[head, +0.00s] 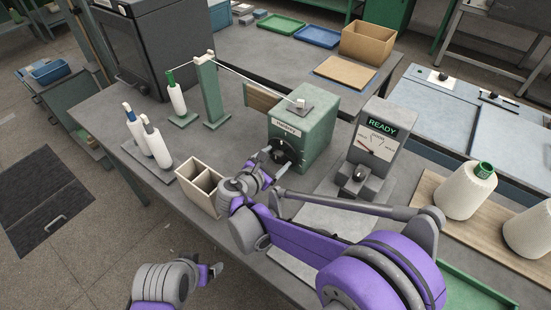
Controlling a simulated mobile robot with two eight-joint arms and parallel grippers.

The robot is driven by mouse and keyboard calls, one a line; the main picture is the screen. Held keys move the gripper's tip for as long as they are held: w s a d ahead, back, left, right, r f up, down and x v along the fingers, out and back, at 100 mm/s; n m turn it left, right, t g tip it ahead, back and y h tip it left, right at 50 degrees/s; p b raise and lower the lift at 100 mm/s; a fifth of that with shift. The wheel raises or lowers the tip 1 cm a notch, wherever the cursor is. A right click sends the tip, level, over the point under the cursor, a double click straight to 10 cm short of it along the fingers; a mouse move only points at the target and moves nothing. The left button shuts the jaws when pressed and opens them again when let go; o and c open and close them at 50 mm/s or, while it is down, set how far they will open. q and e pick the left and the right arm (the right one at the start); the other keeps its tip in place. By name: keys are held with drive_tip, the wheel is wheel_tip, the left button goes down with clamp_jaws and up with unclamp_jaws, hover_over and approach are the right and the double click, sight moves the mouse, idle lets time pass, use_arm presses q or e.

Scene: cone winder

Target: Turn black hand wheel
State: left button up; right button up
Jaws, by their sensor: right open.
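The black hand wheel (281,149) is on the front face of the green winder box (311,129), below its white label. It is partly hidden by my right gripper. My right gripper (274,163) is open, with its fingertips in front of the wheel, one to its left and one low to its right. I cannot tell whether the fingers touch the wheel. My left gripper (217,272) is low in the view, away from the table's front edge. Its finger opening does not show clearly.
A grey gauge unit reading READY (380,124) stands right of the winder. A divided open box (201,184) is left of my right gripper. White-thread bobbins (155,146) stand further left. A large cone (465,192) stands at the right.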

drive_tip(key=shift+c, duration=0.2)
clamp_jaws()
idle(0.3)
drive_tip(key=m+b, duration=0.1)
drive_tip(key=m+t+y, duration=0.1)
drive_tip(key=m, duration=0.1)
drive_tip(key=shift+s+d+f+t+b, duration=0.15)
drive_tip(key=shift+f+t+b, duration=0.05)
drive_tip(key=shift+t+b, duration=0.15)
drive_tip(key=m+t, duration=0.1)
drive_tip(key=m+y+b, duration=0.1)
drive_tip(key=m, duration=0.1)
drive_tip(key=shift+s+d+f+m+t+b, duration=0.1)
drive_tip(key=shift+f+m+t+b, duration=0.1)
drive_tip(key=shift+m+t+b, duration=0.15)
drive_tip(key=m, duration=0.2)
drive_tip(key=m+t+b, duration=0.1)
drive_tip(key=shift+f+m+t+b, duration=0.2)
drive_tip(key=shift+m+t+b, duration=0.1)
drive_tip(key=shift+m, duration=0.05)
drive_tip(key=shift+f+m+t+b, duration=0.1)
drive_tip(key=shift+m+t+b, duration=0.7)
drive_tip(key=shift+m, duration=1.2)
